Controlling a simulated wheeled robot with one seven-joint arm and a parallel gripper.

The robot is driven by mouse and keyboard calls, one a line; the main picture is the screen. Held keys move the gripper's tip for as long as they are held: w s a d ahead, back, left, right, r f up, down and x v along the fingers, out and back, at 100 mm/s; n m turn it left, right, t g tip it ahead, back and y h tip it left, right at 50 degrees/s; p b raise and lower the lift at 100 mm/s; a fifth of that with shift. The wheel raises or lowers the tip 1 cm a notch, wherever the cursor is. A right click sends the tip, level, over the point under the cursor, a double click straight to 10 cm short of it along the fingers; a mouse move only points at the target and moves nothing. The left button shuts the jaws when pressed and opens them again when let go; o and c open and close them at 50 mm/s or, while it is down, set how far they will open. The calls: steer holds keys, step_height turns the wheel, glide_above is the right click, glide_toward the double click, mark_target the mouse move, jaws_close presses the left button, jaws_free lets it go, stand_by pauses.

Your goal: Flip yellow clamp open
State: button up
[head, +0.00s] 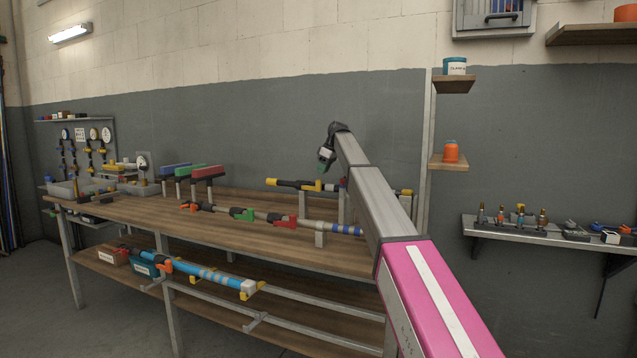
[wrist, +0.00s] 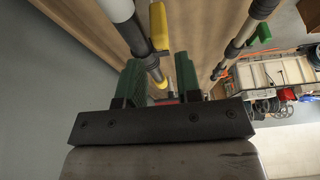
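The back hose on the workbench carries a yellow clamp (head: 307,186) on its black section, close to the wall. My gripper (head: 326,158) hangs above the back hose, pointing down. In the wrist view its green fingers (wrist: 160,84) are spread apart, with the black hose visible beyond the gap. Nothing is held, and contact with the clamp cannot be made out.
A front hose (head: 265,215) with red and green clamps lies on stands along the workbench (head: 150,212). Red, green and blue blocks on posts stand to the left. A blue hose (head: 205,273) lies on the lower rack. The grey wall is close behind the back hose.

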mark_target(318, 181)
steer(key=x, duration=0.6)
jaws_close()
